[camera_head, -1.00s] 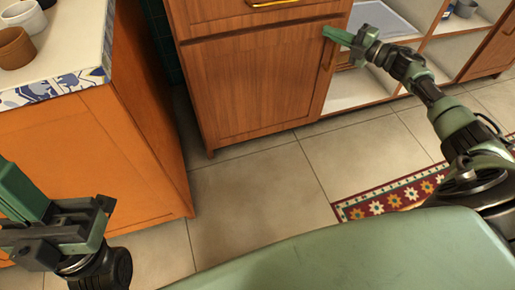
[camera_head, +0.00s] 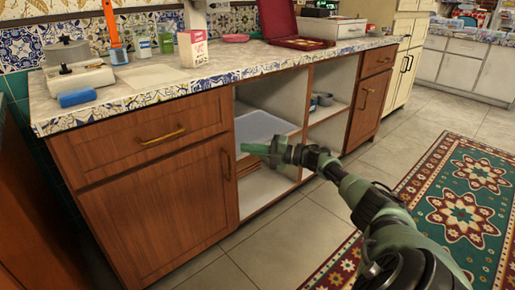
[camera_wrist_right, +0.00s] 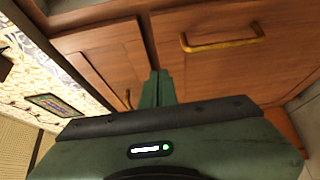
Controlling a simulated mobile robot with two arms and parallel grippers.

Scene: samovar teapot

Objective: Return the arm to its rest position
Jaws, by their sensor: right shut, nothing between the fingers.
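My right arm reaches in from the lower right in the head view. Its gripper (camera_head: 258,149) is in front of the open shelves of the wooden cabinet, close to the handle of the cabinet door (camera_head: 165,215). In the right wrist view the green fingers (camera_wrist_right: 157,88) are together with nothing between them, pointing toward a wooden cabinet front with a brass handle (camera_wrist_right: 222,42). I cannot tell whether the fingers touch the cabinet. My left gripper is outside the head view now.
The counter (camera_head: 150,88) above holds a blue sponge (camera_head: 77,97), an orange-handled tool (camera_head: 114,40), a pink-and-white box (camera_head: 192,48) and an open red case (camera_head: 290,30). A patterned rug (camera_head: 450,205) lies at right. Tiled floor (camera_head: 260,245) is open before the cabinet.

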